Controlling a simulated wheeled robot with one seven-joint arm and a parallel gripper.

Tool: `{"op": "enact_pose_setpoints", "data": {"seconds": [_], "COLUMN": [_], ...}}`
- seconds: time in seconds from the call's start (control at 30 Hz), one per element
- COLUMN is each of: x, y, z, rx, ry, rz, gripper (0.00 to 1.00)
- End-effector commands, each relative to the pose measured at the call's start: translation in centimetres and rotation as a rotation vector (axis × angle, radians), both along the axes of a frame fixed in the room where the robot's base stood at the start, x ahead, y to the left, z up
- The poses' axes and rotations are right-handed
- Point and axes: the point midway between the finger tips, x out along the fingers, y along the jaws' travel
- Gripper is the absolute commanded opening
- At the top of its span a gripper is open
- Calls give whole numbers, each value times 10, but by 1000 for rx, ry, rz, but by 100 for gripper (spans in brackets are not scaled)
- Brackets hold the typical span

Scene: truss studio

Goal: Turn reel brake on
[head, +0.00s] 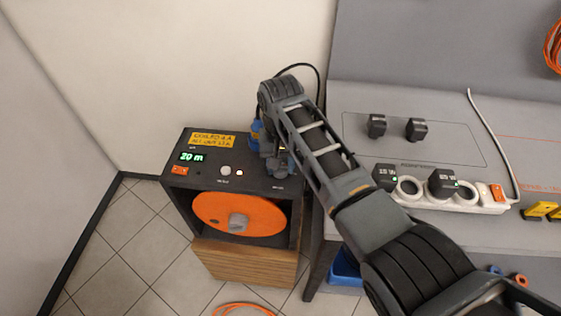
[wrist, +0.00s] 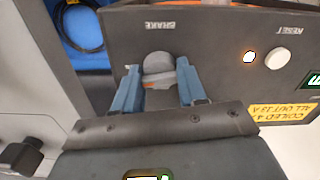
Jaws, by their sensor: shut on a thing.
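The reel unit is a dark box (head: 181,210) on a wooden base, with an orange reel (head: 210,213) in its open front. The brake knob (wrist: 158,64) is a round grey knob below the upside-down BRAKE label in the wrist view. My gripper (wrist: 158,84) has its blue fingers on either side of this knob, shut on it. A small orange patch shows between the fingers, under the knob. In the head view my arm covers most of the gripper and hides the brake knob.
The panel also carries a white reset button (wrist: 278,57), a glowing light (wrist: 249,57) and a yellow label (head: 213,140). A workbench (head: 480,240) with a power strip (head: 488,208) and plugged-in black adapters stands at the right, close to my arm. Tiled floor is free at the left.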

Motion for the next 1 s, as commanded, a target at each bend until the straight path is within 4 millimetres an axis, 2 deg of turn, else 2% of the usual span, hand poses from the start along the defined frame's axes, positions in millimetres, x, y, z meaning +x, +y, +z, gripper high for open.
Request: {"op": "enact_pose_setpoints", "data": {"seconds": [0.4,0.93,0.97,1.0], "x": [1,2,2,1], "y": [0,0,0,0], "z": [1,1,1,1], "rx": [2,1,1,1], "ry": [-3,-4,-4,-4], "rz": [-171,-191,-191,-190], "gripper": [10,10,44,48]}}
